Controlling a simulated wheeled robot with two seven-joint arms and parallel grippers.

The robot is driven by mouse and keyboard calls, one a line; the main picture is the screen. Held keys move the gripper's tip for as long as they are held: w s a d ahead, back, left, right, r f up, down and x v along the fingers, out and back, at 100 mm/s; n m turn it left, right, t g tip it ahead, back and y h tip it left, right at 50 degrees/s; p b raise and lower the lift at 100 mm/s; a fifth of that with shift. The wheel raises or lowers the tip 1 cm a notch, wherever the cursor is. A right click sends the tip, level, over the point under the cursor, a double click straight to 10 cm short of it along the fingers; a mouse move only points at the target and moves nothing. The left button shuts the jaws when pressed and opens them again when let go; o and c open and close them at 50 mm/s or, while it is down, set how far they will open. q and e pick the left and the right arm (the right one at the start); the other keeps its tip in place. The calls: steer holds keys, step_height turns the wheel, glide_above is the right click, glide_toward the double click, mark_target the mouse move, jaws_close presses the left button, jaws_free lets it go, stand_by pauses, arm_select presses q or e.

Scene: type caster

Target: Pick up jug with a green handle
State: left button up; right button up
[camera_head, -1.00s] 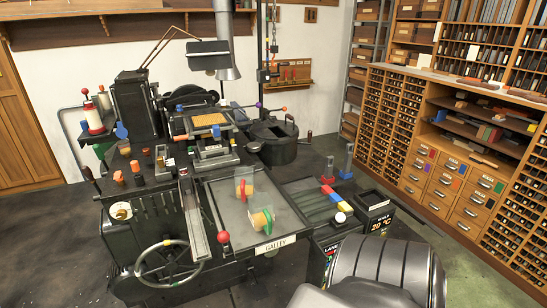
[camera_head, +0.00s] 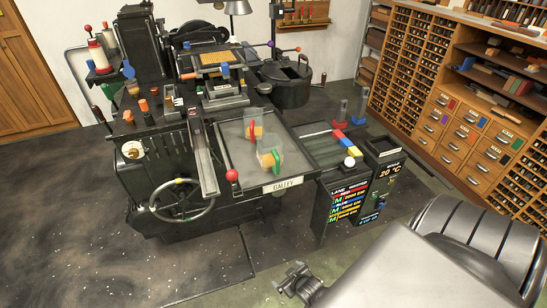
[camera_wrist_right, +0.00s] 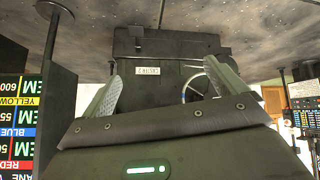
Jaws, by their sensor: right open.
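The jug with a green handle (camera_head: 276,160) is clear-walled with tan contents. It stands on the galley tray (camera_head: 240,165) near its front right part in the head view. A similar jug with a red handle (camera_head: 256,130) stands just behind it. My right gripper (camera_head: 292,280) is at the bottom of the head view, low in front of the machine and well apart from both jugs. In the right wrist view, its two fingers (camera_wrist_right: 165,85) are spread with nothing between them. That view shows the galley label (camera_wrist_right: 148,71) upside down, and no jug. My left gripper is not in view.
A red-knobbed lever (camera_head: 232,176) and a long metal rail (camera_head: 203,160) stand left of the jugs. A handwheel (camera_head: 182,201) is below. A sign panel (camera_head: 348,203) and coloured blocks (camera_head: 348,143) are to the right. Floor in front is clear.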

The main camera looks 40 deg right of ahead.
steer(key=w+d+r+m+t+h, duration=0.1)
steer(key=w+d+r+t, duration=0.1)
steer(key=w+r, duration=0.45)
steer(key=w+d+r+m+t, duration=0.1)
steer(key=w+d+r+t, duration=0.2)
steer(key=r, duration=0.7)
steer(key=m+t+h+b, duration=0.1)
steer(key=m+t+h, duration=0.1)
steer(key=t+h, duration=0.15)
glide_toward(279, 161)
steer(key=w+d+f, duration=0.1)
steer(key=w+d, duration=0.1)
steer(key=w, duration=0.2)
steer(key=p+x, duration=0.1)
steer(key=x, duration=0.4)
steer(key=shift+w+f, duration=0.1)
steer(key=shift+w, duration=0.1)
steer(key=shift+w+r+p, duration=0.25)
steer(key=shift+w+p, duration=0.05)
steer(key=shift+w, duration=0.1)
steer(key=p+x, duration=0.1)
steer(key=x, duration=0.2)
steer(key=shift+w, duration=0.4)
steer(key=shift+w+d+f, duration=0.1)
steer(key=shift+w+d, duration=0.05)
steer(key=shift+w, duration=0.2)
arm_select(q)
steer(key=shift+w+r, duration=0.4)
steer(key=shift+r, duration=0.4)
